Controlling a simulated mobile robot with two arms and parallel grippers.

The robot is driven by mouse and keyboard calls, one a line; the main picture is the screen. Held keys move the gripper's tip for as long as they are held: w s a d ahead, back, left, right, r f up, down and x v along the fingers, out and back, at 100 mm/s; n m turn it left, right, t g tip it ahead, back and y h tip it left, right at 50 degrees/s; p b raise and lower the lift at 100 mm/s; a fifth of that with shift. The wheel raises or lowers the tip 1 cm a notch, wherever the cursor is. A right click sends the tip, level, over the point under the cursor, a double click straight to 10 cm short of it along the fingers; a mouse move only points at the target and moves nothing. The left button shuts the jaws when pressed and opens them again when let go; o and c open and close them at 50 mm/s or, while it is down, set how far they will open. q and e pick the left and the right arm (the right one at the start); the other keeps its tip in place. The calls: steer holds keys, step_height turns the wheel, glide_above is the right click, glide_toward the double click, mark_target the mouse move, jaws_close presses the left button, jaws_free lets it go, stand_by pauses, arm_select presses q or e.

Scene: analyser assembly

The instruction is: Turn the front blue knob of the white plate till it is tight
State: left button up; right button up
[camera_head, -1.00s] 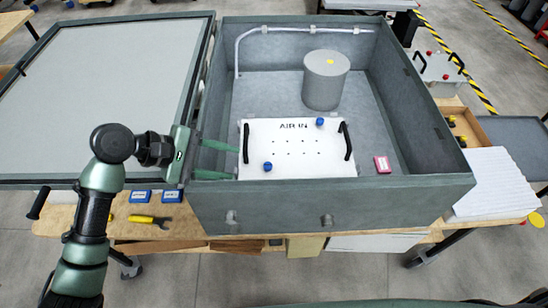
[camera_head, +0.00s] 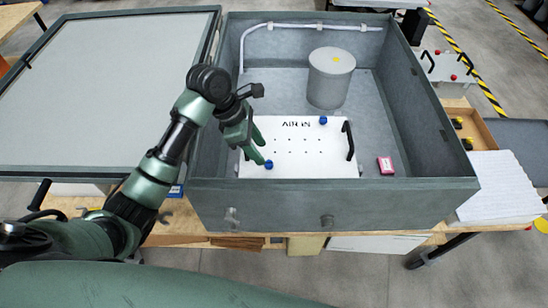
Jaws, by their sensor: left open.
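The white plate (camera_head: 303,158) lies inside the grey box, marked AIR IN, with black handles at its sides. The front blue knob (camera_head: 269,164) stands near the plate's front left corner. A second blue knob (camera_head: 323,120) sits at its back edge. My left gripper (camera_head: 261,158) is open, pointing down over the plate's left part, its green fingertips right beside the front knob. I cannot tell whether they touch it. The gripper hides the plate's left handle. My right gripper is not in view.
The open grey box (camera_head: 290,212) has high walls around the plate. The open lid (camera_head: 110,90) is at the left.

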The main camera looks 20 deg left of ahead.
mark_target(269, 163)
arm_select(q)
steer(key=p+x, duration=0.1)
steer(key=x, duration=0.4)
steer(key=shift+d+f, duration=0.1)
steer(key=shift+f, duration=0.25)
jaws_close()
